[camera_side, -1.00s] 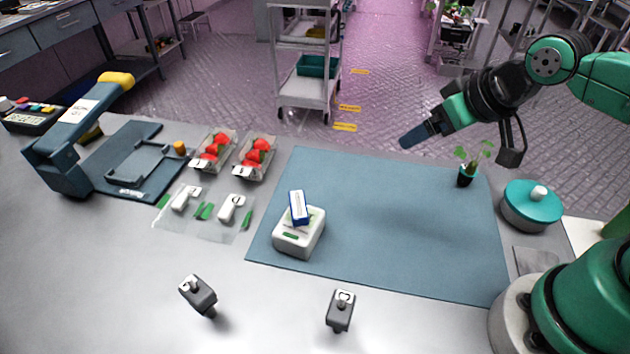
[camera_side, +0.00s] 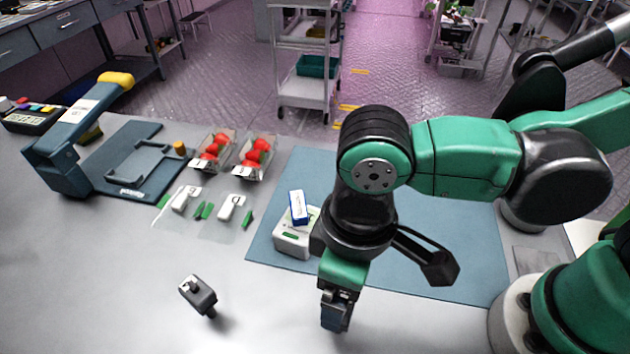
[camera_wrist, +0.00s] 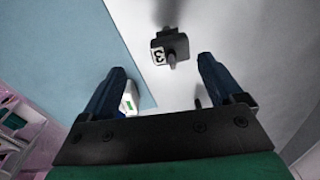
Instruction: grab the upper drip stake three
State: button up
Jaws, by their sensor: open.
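A dark grey drip stake (camera_wrist: 175,46) with a white label reading 3 shows in the wrist view, just beyond and between my fingertips. My gripper (camera_wrist: 161,62) is open, its two dark blue fingers on either side, with nothing between them. In the side view my gripper (camera_side: 335,318) points down at the front of the table and hides that stake. Another grey drip stake (camera_side: 199,297) stands to the left in the side view; its label cannot be read.
A white device (camera_side: 292,240) with a small blue-and-white box (camera_side: 298,207) on top sits on the blue mat (camera_side: 440,255), close left of my arm. Berry punnets (camera_side: 256,155) and white clips (camera_side: 231,206) lie farther back left.

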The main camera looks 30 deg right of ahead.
jog(key=shift+s+a+f, duration=0.2)
jog(key=shift+s+a, duration=0.15)
jog(key=shift+s, duration=0.1)
jog(key=shift+s+a+f, duration=0.1)
jog(key=shift+f, duration=2.7)
grip_shut()
